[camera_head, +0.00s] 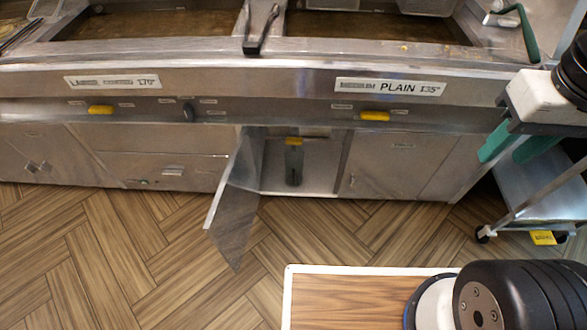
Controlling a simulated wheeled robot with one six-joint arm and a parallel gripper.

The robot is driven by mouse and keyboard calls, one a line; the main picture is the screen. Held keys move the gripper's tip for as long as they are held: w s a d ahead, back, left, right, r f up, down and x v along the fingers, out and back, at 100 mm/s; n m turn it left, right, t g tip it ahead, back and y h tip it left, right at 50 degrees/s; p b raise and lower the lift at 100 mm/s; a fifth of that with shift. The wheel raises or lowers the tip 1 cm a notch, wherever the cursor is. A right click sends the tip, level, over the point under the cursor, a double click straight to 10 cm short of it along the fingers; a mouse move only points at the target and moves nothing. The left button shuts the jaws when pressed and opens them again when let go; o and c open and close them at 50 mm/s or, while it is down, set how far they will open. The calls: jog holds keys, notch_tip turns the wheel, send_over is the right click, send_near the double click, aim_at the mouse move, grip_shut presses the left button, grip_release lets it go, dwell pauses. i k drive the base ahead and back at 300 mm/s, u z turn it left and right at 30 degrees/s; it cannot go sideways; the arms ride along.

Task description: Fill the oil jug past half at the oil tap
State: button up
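A cabinet under the fryer stands open, and in it is a grey-green upright object (294,167), which may be the oil jug. A yellow handle (293,141) sits just above it, possibly the oil tap's lever. They are too small to tell whether they touch, and no oil level shows. My gripper (513,152) is at the right, with two teal fingers pointing down and left. The fingers are apart with nothing visible between them. It is far to the right of the open cabinet.
The open cabinet door (236,190) juts out over the wood floor. Fryer vats (150,26) lie above, with yellow knobs (374,116) on the front panel. A steel cart (540,195) stands at the right. The floor before the cabinets is clear at the left.

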aim_at(295, 141)
jog(key=z, duration=1.85)
jog(key=k, duration=1.1)
jog(key=u, duration=1.85)
jog(key=i, duration=0.5)
